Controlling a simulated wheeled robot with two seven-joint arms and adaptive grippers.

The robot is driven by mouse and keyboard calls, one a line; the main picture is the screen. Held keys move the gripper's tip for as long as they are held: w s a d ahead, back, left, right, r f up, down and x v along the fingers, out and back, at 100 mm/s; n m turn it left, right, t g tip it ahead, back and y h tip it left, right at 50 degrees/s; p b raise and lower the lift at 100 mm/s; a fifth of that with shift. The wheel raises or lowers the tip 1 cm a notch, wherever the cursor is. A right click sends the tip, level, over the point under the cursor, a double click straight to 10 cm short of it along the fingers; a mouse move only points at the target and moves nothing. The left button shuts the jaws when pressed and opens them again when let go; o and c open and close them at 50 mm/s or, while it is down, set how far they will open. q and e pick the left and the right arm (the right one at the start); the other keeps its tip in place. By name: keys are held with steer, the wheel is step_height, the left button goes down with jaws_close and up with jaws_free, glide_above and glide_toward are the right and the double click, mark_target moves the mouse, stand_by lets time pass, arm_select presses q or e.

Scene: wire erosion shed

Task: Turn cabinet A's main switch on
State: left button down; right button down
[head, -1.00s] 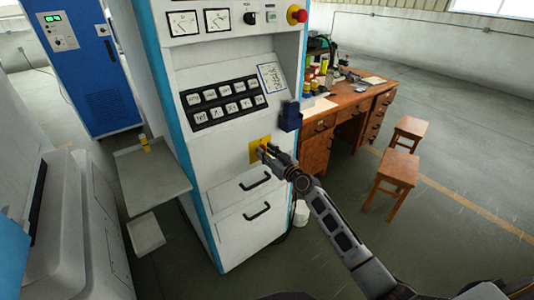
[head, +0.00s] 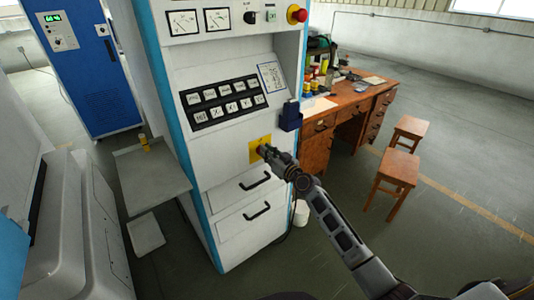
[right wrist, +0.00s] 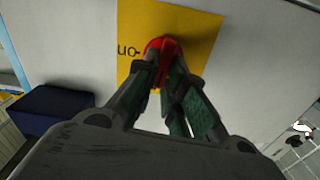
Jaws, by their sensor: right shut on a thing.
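Cabinet A's main switch shows in the right wrist view as a red knob (right wrist: 165,46) on a yellow plate (right wrist: 205,28). Beside the knob is black lettering that looks like "on" upside down. In the head view the yellow plate (head: 254,157) sits on the white cabinet front (head: 228,168), above two drawers; the knob is hidden there by the gripper. My right gripper (head: 264,151) is at the plate. In the wrist view its two fingers (right wrist: 164,64) are shut on the red knob, which they partly cover. My left gripper is out of view.
A dark blue box (head: 291,116) is mounted on the cabinet near the plate; it also shows in the wrist view (right wrist: 50,112). A red emergency button (head: 297,14) is higher up. A wooden desk (head: 345,108) and stools (head: 398,165) stand to the right, with open floor beyond.

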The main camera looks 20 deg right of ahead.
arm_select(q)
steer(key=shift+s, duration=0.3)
arm_select(e)
steer(key=m, duration=0.5)
steer(key=f+m, duration=0.1)
steer(key=m, duration=0.5)
steer(key=d+m, duration=0.1)
steer(key=m, duration=0.4)
steer(key=shift+w+f+m, duration=0.15)
steer(key=shift+f+m, duration=0.05)
steer(key=shift+m, duration=0.1)
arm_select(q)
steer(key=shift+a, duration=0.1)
arm_select(e)
steer(key=c, duration=1.5)
jaws_free()
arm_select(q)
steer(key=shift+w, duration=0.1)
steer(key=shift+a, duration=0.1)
